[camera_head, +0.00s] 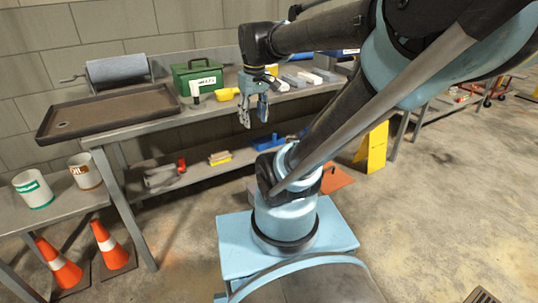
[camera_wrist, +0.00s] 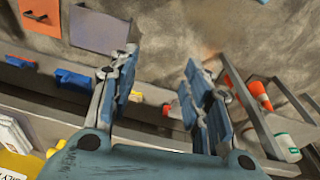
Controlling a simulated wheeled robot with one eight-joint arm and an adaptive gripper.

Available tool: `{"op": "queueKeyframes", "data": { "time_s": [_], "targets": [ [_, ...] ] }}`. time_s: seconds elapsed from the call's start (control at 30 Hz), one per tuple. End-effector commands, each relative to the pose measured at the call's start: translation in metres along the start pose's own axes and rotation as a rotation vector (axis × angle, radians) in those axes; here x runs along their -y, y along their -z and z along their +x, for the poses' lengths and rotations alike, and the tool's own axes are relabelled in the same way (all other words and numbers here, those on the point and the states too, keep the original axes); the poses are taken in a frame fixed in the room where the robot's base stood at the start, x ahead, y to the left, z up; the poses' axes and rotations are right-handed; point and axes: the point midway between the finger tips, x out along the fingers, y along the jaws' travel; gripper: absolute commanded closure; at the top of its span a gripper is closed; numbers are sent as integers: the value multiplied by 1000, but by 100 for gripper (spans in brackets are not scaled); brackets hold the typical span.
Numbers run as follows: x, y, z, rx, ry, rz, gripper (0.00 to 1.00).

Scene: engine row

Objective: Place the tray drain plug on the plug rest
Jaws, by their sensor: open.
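A wide dark brown tray (camera_head: 125,109) lies on the left end of the workbench. A small pale round spot (camera_head: 63,125) shows near its front left corner; I cannot tell whether it is the drain plug or an open drain hole. I cannot make out a plug rest in either view. My gripper (camera_head: 254,116) is open and empty, pointing down in front of the bench, to the right of the tray. Its two fingers stand apart in the wrist view (camera_wrist: 158,62), with nothing between them.
A blue roll (camera_head: 117,70), green box (camera_head: 198,75), white bottle (camera_head: 195,92) and yellow scoop (camera_head: 228,94) stand on the bench behind and right of the tray. Two cans (camera_head: 33,189) stand on a lower table at left, above orange cones (camera_head: 110,246). A yellow sign (camera_head: 376,148) stands right.

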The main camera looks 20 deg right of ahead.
Motion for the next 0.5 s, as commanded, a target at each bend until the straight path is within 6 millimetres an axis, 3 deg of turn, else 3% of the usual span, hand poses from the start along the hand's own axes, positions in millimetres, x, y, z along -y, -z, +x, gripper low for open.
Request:
{"op": "queueKeyframes", "data": {
  "time_s": [0.03,0.2,0.37,0.5],
  "targets": [
    [0,-18,13,-7,-5,49,56],
    [1,-65,53,-30,-17,204,56],
    [3,-92,81,-46,-25,305,56],
    [4,-103,92,-52,-28,347,56]
  ]
}}
